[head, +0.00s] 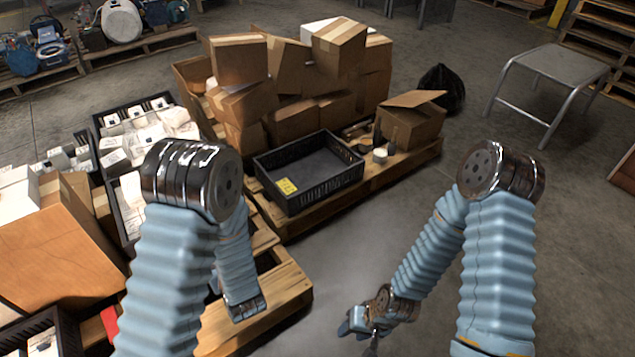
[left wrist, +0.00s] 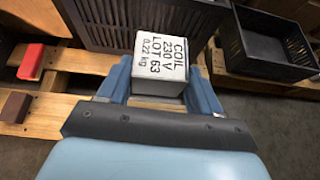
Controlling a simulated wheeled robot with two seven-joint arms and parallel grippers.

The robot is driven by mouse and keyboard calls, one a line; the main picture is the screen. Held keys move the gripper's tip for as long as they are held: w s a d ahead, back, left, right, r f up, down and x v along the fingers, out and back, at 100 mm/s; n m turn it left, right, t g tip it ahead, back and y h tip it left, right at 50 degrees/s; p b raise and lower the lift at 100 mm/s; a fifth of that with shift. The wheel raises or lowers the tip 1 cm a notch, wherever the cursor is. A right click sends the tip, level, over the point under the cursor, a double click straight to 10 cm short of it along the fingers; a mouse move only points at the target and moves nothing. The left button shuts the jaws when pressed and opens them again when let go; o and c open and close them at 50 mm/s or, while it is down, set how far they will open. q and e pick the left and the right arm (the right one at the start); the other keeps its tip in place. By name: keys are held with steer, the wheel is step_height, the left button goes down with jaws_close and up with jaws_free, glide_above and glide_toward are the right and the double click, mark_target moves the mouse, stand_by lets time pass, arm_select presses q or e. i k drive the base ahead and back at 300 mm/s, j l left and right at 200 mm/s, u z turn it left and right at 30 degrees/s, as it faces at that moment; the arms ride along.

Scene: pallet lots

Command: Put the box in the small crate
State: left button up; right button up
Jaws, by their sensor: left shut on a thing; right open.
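The box (left wrist: 160,62) is a white block printed "COIL 230 V LOT 63 0.22 kg". My left gripper (left wrist: 160,84) is shut on it, with one blue finger on each side, above pallet slats. In the head view the box cannot be made out and my left arm covers that area. A low black crate (head: 328,190) with a yellow label stands on the pallet in the middle and looks empty; it also shows in the left wrist view (left wrist: 262,67), to the right of the held box. My right gripper (head: 370,340) is open and empty, low over the floor.
Stacked cardboard boxes (head: 295,118) stand behind the black crate. An open carton (head: 410,125) and small items are to its right. Crates of white boxes (head: 130,200) are at left. A red block (left wrist: 31,62) and a brown block (left wrist: 16,106) lie on the slats.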

mark_target(332, 165)
steer(key=i+l, duration=0.15)
steer(key=l, duration=0.35)
steer(key=i+l+u, duration=0.1)
steer(key=l, duration=0.4)
steer(key=i+l, duration=0.15)
steer(key=l, duration=0.35)
steer(key=i+l+u, duration=0.1)
steer(key=l, duration=0.4)
steer(key=i+l, duration=0.1)
steer(key=l, duration=0.45)
steer(key=i+l, duration=0.25)
steer(key=i, duration=0.25)
steer(key=i+l+u, duration=0.1)
steer(key=i, duration=0.35)
steer(key=i+l+u, duration=0.1)
steer(key=i+l, duration=0.6)
steer(key=i, duration=0.2)
